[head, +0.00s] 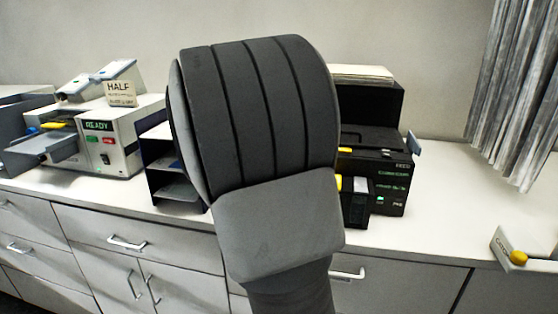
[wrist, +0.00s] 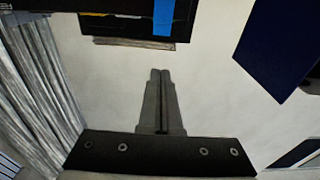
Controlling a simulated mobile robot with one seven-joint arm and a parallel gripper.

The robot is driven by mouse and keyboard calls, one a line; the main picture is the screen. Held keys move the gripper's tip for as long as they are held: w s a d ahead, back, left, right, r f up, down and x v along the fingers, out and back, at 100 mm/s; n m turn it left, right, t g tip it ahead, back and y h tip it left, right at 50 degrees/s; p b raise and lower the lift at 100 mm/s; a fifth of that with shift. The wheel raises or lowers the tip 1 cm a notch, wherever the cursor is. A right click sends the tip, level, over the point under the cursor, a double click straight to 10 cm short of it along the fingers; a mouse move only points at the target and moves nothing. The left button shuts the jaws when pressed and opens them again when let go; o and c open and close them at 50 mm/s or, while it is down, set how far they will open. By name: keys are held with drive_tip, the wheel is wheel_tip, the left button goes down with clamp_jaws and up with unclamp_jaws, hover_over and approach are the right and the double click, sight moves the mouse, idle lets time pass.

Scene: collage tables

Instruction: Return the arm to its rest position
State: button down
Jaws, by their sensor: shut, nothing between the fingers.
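My gripper (wrist: 160,78) shows in the wrist view, its two fingers together and nothing between them. A pale surface lies behind the fingers. In the head view my own arm, grey and dark padded, rises through the middle and covers part of the counter. The gripper itself cannot be made out in the head view.
A white counter (head: 440,235) with drawers runs across the head view. A machine with a READY display (head: 98,125) stands at left, a black machine (head: 375,175) right of my arm. A dark tray stack (head: 165,185) is partly hidden. Grey curtains (head: 520,90) hang at right.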

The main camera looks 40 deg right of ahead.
drive_tip(key=shift+s+a, duration=0.25)
drive_tip(key=shift+a, duration=0.05)
drive_tip(key=s+a+f+n+y, duration=0.15)
drive_tip(key=a+n+y, duration=0.45)
drive_tip(key=a+y, duration=1)
drive_tip(key=s+a+f+n+g, duration=0.1)
drive_tip(key=s+a, duration=0.4)
drive_tip(key=s, duration=0.5)
drive_tip(key=s+a+f+n+g+h, duration=0.1)
drive_tip(key=s+a+n+g, duration=0.2)
drive_tip(key=s, duration=0.7)
drive_tip(key=a+g, duration=0.1)
drive_tip(key=g, duration=0.1)
drive_tip(key=shift+s+a+g, duration=0.15)
drive_tip(key=shift+a+g, duration=0.15)
drive_tip(key=shift+a, duration=0.05)
drive_tip(key=shift+d, duration=0.15)
